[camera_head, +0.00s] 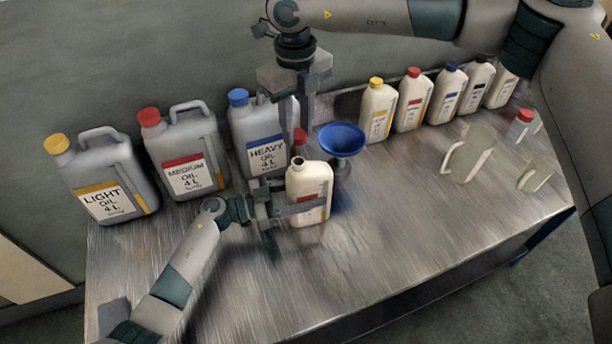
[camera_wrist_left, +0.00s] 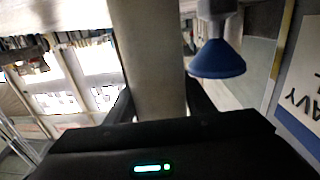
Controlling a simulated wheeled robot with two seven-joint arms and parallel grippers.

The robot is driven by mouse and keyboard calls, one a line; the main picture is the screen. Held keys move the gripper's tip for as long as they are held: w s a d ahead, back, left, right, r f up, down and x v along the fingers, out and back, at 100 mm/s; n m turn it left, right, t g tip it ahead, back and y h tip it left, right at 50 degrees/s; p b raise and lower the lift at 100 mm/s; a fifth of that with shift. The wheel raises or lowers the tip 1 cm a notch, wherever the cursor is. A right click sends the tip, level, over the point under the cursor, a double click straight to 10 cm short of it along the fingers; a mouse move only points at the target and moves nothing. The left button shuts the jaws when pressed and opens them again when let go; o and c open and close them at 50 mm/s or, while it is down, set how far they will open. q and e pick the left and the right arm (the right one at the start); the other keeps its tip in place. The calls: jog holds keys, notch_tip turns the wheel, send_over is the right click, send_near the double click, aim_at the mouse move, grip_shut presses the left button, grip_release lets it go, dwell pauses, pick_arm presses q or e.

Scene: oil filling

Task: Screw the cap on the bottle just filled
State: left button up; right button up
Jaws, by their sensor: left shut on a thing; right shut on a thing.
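A cream bottle with a red label (camera_head: 311,180) stands upright near the front of the metal bench, its dark mouth open. My left gripper (camera_head: 300,207) is shut around its body from the left. In the left wrist view the pale bottle (camera_wrist_left: 147,60) fills the middle between the fingers. My right gripper (camera_head: 300,132) points down from above and is shut on a red cap (camera_head: 299,138). The cap is just above and slightly behind the bottle mouth, apart from it as far as I can see. The right fingers partly hide the cap.
A blue funnel (camera_head: 342,140) stands right behind the bottle; it also shows in the left wrist view (camera_wrist_left: 217,62). Grey light (camera_head: 101,180), medium (camera_head: 188,160) and heavy oil (camera_head: 254,130) jugs stand behind left. Several capped bottles (camera_head: 411,100) and a clear jug (camera_head: 470,152) stand right.

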jog(key=shift+f, duration=2.3)
jog(key=shift+f, duration=0.1)
jog(key=shift+f, duration=0.8)
jog(key=shift+f, duration=0.55)
jog(key=m, duration=2.6)
